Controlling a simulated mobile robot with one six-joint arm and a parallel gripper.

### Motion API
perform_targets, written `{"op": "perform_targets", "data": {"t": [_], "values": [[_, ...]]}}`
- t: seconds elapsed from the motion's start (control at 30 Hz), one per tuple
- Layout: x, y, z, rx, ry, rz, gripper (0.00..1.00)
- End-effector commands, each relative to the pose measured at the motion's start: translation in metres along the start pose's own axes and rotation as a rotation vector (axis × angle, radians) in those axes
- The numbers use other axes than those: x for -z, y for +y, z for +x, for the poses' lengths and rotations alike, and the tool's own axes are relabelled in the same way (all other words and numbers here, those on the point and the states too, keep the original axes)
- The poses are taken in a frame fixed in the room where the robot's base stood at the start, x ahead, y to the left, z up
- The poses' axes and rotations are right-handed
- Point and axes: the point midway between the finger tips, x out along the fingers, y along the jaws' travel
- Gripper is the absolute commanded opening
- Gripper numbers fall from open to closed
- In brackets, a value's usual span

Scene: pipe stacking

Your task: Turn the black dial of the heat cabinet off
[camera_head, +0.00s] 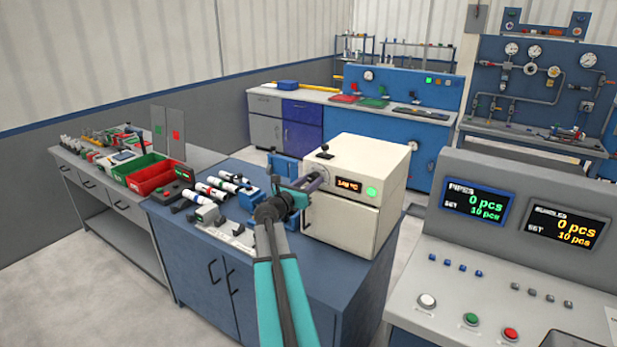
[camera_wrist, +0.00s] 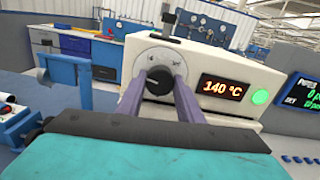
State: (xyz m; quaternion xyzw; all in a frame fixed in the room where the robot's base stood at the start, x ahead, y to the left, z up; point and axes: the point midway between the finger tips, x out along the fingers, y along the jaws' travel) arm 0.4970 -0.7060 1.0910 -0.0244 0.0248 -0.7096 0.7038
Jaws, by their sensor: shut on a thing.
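The heat cabinet (camera_head: 345,213) is a cream box on the blue bench, with its door closed. Its display (camera_wrist: 222,89) reads 140 °C in orange, and a round green light (camera_wrist: 260,97) glows beside it. The black dial (camera_wrist: 159,80) sits on the front panel left of the display, in a pale marked ring. My gripper (camera_wrist: 160,88) has its two purple fingers on either side of the dial, shut on it. In the head view my gripper and wrist hide the dial. The dial's pointer position cannot be told.
A blue clamp-like fixture (camera_wrist: 66,75) stands left of the cabinet. White and black pipes (camera_head: 215,188) lie on the bench to the left, near a red bin (camera_head: 155,178). A grey console with displays (camera_head: 510,260) stands at right. A dark handle (camera_wrist: 168,28) sits on the cabinet top.

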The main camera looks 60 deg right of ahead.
Motion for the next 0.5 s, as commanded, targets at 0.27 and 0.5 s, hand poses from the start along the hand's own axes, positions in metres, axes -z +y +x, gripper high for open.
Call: {"op": "perform_targets", "data": {"t": [0.27,0.5], "values": [[-0.0088,-0.0006,0.0016,0.002,-0.005,-0.265,0.11],[-0.0080,0.0000,0.0015,0.002,-0.004,-0.482,0.11]]}}
